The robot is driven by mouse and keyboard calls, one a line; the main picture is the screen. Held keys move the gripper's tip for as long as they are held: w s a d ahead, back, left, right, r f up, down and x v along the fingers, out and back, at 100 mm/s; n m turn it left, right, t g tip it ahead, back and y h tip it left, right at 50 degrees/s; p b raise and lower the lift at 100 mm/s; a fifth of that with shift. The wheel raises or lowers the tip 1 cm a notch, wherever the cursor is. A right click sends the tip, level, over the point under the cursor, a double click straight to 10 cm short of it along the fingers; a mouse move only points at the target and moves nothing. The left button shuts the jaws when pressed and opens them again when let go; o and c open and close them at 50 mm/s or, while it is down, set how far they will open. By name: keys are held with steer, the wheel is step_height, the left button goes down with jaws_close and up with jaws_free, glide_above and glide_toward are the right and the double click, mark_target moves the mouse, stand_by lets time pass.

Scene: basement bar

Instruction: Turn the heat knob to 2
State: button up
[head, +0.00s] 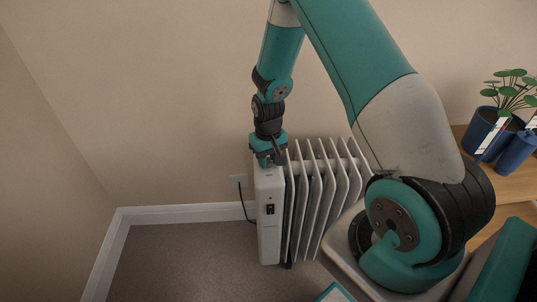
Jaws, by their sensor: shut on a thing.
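A white oil-filled radiator (268,243) stands on the floor close to the wall. Its narrow control end faces left of centre and has a small dark switch panel (270,209). My gripper (271,162) points straight down at the top of this control end. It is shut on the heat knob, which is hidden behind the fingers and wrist. The knob's pointer and number marks cannot be read from here.
A wall socket (238,179) with a black cord (243,204) is left of the radiator. A wooden table (508,187) on the right bears a potted plant (486,132) and a blue container (515,153). The carpet (180,262) at left is clear.

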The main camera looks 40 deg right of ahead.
mark_target(268, 160)
steer(key=shift+m, duration=0.7)
steer(key=shift+p, duration=0.3)
steer(key=o, duration=0.9)
steer(key=shift+o, duration=0.2)
step_height(268, 160, up, 17)
steer(key=p, duration=0.2)
steer(key=shift+r+p, duration=0.2)
steer(key=shift+p, duration=0.15)
